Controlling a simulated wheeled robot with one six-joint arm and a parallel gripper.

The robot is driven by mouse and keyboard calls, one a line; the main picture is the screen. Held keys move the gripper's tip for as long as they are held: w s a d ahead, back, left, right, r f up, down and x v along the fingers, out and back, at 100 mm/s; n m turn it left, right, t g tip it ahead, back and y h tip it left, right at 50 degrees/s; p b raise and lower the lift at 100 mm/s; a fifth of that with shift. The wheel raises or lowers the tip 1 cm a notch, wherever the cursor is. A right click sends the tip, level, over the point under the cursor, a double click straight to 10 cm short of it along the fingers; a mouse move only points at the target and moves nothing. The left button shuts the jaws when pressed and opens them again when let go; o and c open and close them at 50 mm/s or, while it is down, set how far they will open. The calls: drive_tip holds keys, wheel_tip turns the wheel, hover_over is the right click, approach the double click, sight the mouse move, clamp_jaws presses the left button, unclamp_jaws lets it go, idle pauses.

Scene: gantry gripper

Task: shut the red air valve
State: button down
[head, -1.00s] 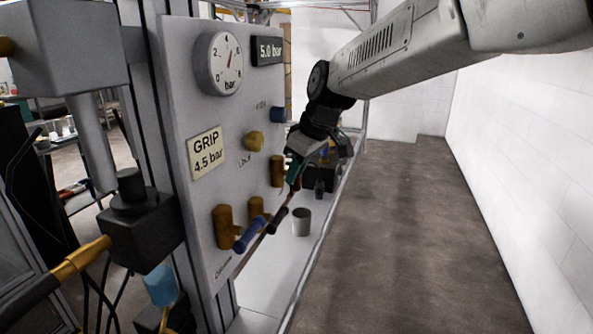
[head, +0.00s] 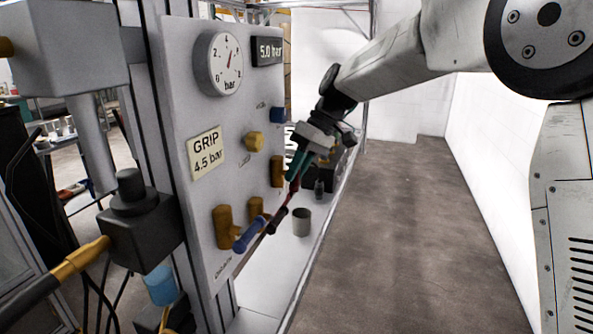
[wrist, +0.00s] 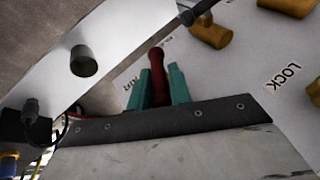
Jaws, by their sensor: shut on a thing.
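The red air valve lever (head: 295,184) sticks out from the grey panel, beside a brass valve body (head: 277,172). My gripper (head: 293,172) reaches it from the upper right, with its teal fingers shut on the lever. In the wrist view the red lever (wrist: 157,78) stands between the two teal fingers (wrist: 158,88), near a panel label that reads AIR. Part of the lever and its joint with the valve is hidden by the fingers.
A blue lever (head: 249,235) and a dark lever (head: 277,220) stick out lower on the panel (head: 185,105). A yellow knob (head: 253,141) and a blue knob (head: 278,115) sit higher. A grey cup (head: 302,222) stands on the ledge. The floor at right is clear.

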drive_tip(key=g, duration=0.1)
drive_tip(key=g+y, duration=0.1)
drive_tip(key=m+g, duration=0.1)
drive_tip(key=shift+w+d+f+g+y, duration=0.1)
drive_tip(key=shift+w+f+g+y, duration=0.15)
drive_tip(key=shift+g+y, duration=0.15)
drive_tip(key=shift+f+m+g+y, duration=0.1)
drive_tip(key=shift+m+g+y, duration=0.35)
drive_tip(key=shift+g, duration=0.65)
drive_tip(key=shift+f+m+g+y, duration=0.1)
drive_tip(key=shift+m+g+y, duration=0.15)
drive_tip(key=shift+g+y, duration=0.65)
drive_tip(key=c, duration=1.4)
unclamp_jaws()
drive_tip(key=shift+r, duration=0.1)
